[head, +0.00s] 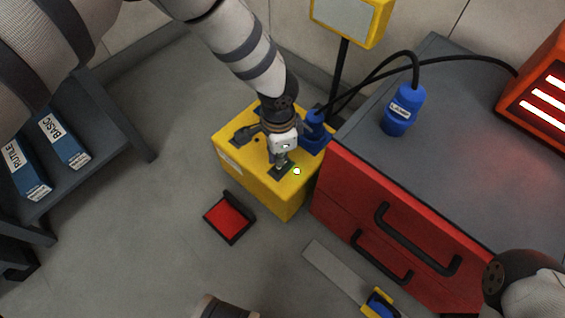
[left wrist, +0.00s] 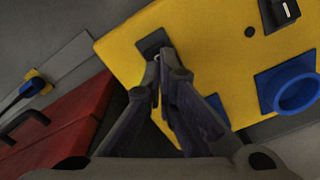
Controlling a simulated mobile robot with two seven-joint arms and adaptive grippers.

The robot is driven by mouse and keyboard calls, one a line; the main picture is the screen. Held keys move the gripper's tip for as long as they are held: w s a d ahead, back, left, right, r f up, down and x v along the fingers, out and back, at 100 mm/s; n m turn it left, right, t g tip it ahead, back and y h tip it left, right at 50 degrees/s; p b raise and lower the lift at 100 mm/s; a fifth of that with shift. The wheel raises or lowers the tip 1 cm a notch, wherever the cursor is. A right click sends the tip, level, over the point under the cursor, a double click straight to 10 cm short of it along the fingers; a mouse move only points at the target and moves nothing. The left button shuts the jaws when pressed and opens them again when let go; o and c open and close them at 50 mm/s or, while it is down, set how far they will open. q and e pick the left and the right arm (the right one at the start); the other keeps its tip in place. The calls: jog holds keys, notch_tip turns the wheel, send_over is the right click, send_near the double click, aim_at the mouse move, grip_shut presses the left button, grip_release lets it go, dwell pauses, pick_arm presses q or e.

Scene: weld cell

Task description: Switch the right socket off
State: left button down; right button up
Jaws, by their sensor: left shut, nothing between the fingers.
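A yellow socket box (head: 262,190) stands on the floor beside the red cabinet. My left gripper (head: 281,163) is shut and empty, pointing down at the dark plate at the box's front right. In the left wrist view its fingertips (left wrist: 157,78) are at the dark switch plate (left wrist: 152,42), hiding part of it; contact is unclear. A small light (head: 296,171) glows whitish green beside them. Another switch (left wrist: 286,10) is at that view's top right. My right gripper is not in view.
A blue labelled plug (head: 402,108) stands on the grey cabinet top (head: 450,130). Black cables arch over its edge near a pole with a yellow sign (head: 352,18). A red unit with glowing bars (head: 543,105) stands at right.

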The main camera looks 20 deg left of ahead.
pick_arm(q)
jog(key=shift+f+b, duration=0.65)
jog(key=shift+f, duration=0.75)
dwell(0.4)
jog(key=shift+r+p, duration=2.15)
jog(key=shift+r, duration=1.35)
